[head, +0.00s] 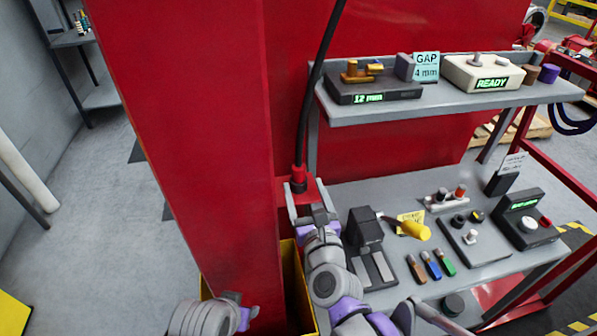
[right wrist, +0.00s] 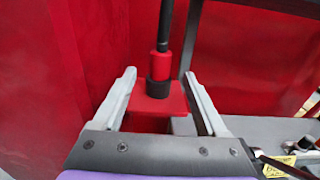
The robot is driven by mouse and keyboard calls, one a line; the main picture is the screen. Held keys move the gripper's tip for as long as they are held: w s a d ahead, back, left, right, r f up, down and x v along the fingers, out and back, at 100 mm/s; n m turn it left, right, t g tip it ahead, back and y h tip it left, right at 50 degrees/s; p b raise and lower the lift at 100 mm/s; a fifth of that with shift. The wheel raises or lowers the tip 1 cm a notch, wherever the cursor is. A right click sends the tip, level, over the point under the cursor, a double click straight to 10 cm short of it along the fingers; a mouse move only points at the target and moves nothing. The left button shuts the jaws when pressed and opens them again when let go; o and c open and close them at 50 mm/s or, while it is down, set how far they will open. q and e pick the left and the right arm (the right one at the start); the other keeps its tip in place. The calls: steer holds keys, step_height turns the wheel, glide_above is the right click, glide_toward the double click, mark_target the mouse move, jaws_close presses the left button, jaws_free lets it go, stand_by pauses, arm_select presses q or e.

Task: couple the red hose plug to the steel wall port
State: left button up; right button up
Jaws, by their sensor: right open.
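The red hose plug (head: 298,174) hangs upright on the end of a black hose and shows larger in the right wrist view (right wrist: 161,66). Its dark lower collar (right wrist: 158,93) meets a red block (right wrist: 160,108). My right gripper (head: 305,188) is open. In the right wrist view its two fingers (right wrist: 159,75) stand on either side of the plug, with gaps on both sides. My left arm shows at the bottom left of the head view, and its end (head: 240,311) is too unclear to read. I cannot make out the steel wall port in either view.
A broad red column (head: 215,150) stands left of the plug, and a yellow bin (head: 302,300) is below. To the right are a grey workbench (head: 360,195) with several tools and a grey shelf (head: 450,105) with gauges. Open floor lies left of the column.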

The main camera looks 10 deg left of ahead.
mark_target(296, 164)
steer(key=x, duration=0.9)
steer(key=shift+w+p, duration=0.2)
steer(key=shift+p, duration=0.1)
steer(key=shift+s, duration=0.1)
steer(key=shift+c, duration=0.3)
jaws_close()
